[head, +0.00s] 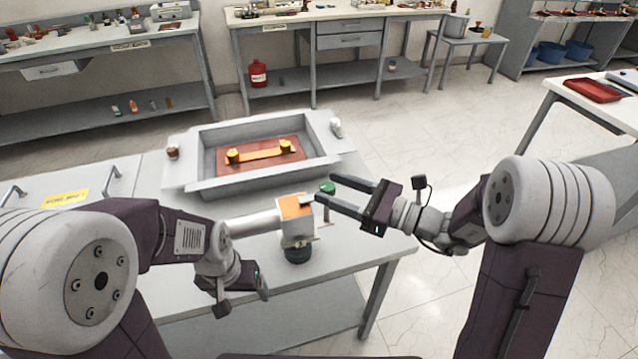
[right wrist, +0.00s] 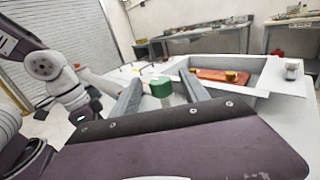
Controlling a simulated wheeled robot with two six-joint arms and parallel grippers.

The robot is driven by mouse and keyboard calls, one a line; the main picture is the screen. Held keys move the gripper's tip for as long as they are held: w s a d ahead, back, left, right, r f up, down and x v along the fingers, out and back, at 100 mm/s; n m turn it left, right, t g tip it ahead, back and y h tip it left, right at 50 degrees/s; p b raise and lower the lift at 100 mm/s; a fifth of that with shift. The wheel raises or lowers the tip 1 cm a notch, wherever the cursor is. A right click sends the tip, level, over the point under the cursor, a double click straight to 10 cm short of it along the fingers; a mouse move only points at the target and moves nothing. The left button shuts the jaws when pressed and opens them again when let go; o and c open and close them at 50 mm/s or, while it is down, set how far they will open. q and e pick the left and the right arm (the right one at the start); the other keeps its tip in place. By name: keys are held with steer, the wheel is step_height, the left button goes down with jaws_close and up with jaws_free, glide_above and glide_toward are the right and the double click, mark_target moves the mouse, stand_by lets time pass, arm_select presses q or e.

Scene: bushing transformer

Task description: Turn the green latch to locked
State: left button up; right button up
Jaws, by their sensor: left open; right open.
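The green latch (head: 327,187) is a small green knob beside a white block with an orange top (head: 295,206), on the grey workbench (head: 360,240). My right gripper (head: 324,188) is open, coming from the right, with its fingers on either side of the green latch. In the right wrist view the green latch (right wrist: 160,87) shows between the two fingers, with no clear contact. The lower finger passes close to the block. My left gripper (head: 243,298) is open and empty, low at the front of the bench, left of the block. Its contact with anything cannot be told.
A grey tray (head: 195,165) holding a red plate with an orange bar stands behind the latch. Bench space to the right of the block is mostly free.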

steer(key=shift+v, duration=2.2)
